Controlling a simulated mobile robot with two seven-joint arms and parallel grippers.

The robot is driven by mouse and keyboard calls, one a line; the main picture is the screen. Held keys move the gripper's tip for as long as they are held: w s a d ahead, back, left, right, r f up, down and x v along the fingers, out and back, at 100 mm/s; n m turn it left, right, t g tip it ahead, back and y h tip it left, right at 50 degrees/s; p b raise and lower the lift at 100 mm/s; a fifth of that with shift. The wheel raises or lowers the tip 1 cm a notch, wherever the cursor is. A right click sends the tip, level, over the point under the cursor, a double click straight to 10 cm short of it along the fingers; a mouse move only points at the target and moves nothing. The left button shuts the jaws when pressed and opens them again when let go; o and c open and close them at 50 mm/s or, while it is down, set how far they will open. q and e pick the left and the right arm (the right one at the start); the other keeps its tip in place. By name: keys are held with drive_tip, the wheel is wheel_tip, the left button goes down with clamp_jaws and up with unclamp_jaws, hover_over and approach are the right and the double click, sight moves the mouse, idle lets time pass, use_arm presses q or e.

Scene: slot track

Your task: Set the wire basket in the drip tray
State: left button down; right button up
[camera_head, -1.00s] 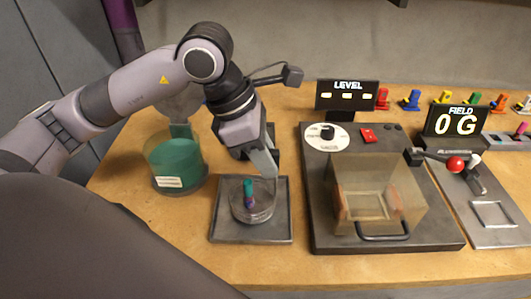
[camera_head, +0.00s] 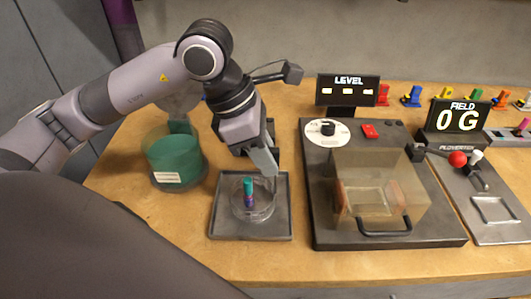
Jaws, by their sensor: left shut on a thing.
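The drip tray (camera_head: 225,231) is a grey square tray at the front middle of the table. The round wire basket (camera_head: 253,210) sits within its rim, low over the tray floor; I cannot tell if it touches. A teal and purple piece (camera_head: 249,193) stands upright in the basket. My left gripper (camera_head: 271,174) comes down from behind and is shut at the basket's back right side. The exact grip on the rim is small and partly hidden. My right gripper is not in view.
A clear container of green liquid (camera_head: 176,162) stands left of the tray. A dark machine with a clear box (camera_head: 382,190) stands close on the right. Displays reading LEVEL (camera_head: 347,90) and FIELD 0 G (camera_head: 462,118) stand behind. The table in front is bare.

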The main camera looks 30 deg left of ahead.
use_arm(q)
drive_tip(key=c, duration=0.9)
unclamp_jaws()
drive_tip(key=v, duration=0.7)
